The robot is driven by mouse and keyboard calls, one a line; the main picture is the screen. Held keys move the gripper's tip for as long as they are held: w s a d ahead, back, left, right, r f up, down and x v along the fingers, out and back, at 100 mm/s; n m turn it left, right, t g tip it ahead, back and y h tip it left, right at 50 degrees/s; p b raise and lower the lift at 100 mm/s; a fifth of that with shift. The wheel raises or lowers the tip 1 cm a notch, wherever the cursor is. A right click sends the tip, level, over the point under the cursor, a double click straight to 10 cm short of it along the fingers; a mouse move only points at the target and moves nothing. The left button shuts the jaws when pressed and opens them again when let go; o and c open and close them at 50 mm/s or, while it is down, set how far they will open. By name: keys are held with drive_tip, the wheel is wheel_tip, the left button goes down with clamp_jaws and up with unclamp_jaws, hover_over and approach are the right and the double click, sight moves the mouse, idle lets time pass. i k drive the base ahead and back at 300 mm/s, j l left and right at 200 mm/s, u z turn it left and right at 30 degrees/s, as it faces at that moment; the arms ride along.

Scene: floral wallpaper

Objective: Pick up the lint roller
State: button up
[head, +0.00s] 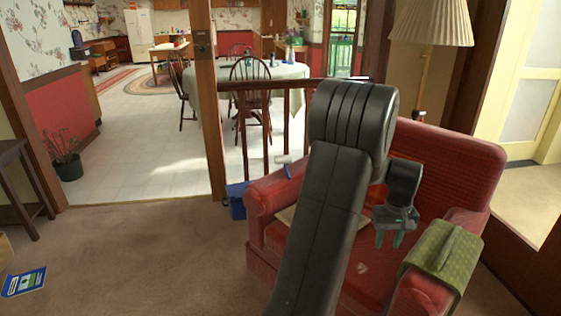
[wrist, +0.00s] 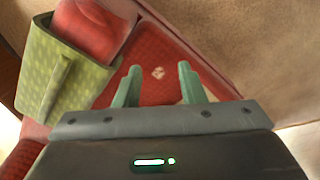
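The lint roller (head: 287,170), with a white roll and a blue handle, appears to lie on the left armrest of the red armchair (head: 455,165), partly beside my arm. It does not show in the wrist view. My gripper (head: 390,238) hangs over the chair's seat, to the right of and apart from the lint roller. In the wrist view my gripper (wrist: 160,85) has its two green fingers spread with nothing between them, and the red seat (wrist: 158,88) lies beneath.
A green dotted bag or cover (head: 443,258) lies over the right armrest. A blue box (head: 237,201) stands on the floor left of the chair. A wooden railing (head: 300,115) and a lamp (head: 432,25) are behind. The carpet at front left is mostly clear.

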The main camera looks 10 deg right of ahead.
sight(286, 159)
drive_tip(key=i+j+u, duration=0.1)
drive_tip(key=i+u, duration=0.25)
drive_tip(key=i, duration=1.9)
